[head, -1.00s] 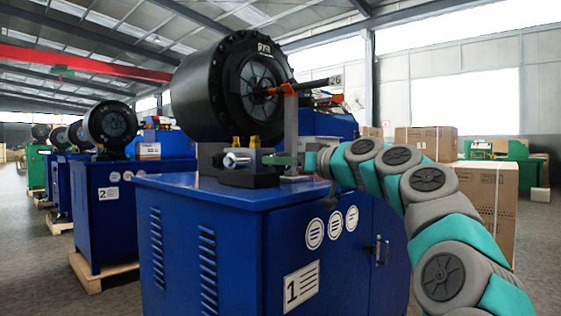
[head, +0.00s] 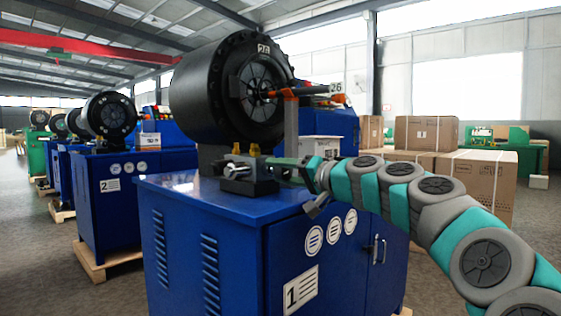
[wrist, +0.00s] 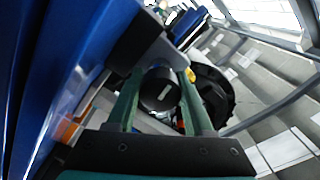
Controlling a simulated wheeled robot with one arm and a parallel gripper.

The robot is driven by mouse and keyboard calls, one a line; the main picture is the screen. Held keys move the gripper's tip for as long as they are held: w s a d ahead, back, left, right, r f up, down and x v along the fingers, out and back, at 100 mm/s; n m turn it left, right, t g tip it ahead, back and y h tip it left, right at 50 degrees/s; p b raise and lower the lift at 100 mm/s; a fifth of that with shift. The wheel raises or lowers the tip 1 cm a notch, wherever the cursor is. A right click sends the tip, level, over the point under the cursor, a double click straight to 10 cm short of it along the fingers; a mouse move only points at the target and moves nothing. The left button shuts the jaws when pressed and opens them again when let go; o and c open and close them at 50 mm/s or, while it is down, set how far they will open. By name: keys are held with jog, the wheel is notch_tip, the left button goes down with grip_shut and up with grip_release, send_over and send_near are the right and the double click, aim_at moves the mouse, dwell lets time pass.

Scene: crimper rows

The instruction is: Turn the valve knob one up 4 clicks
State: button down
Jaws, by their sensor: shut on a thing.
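The valve block (head: 248,184), dark with brass fittings (head: 237,149) on top, sits on the blue cabinet of machine 1 below the large black crimper head (head: 236,88). In the wrist view, a black cylinder (wrist: 160,90) with a small pale mark lies between the two green fingers (wrist: 162,62). My gripper appears shut on this knob. Its contact and the click setting cannot be read clearly.
The blue cabinet (head: 230,205) fills the middle foreground. An upright grey post (head: 291,122) with an orange top stands just behind my gripper. Cardboard boxes (head: 478,178) stand at the right behind my arm. Another machine (head: 125,190) stands at the left, with open floor between.

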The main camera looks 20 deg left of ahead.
jog(key=m+p, duration=0.2)
jog(key=m, duration=0.1)
jog(key=m+p, duration=0.1)
jog(key=p, duration=0.1)
jog(key=shift+r+m, duration=0.25)
jog(key=shift+m, duration=0.05)
jog(key=m+p, duration=0.3)
jog(key=shift+f+m+p, duration=0.1)
jog(key=shift+m+p, duration=0.3)
jog(key=shift+f+m+p, duration=0.15)
jog(key=shift+m+p, duration=0.45)
jog(key=shift+m, duration=0.1)
jog(key=shift+f, duration=0.1)
jog(key=shift+c, duration=1.4)
grip_release()
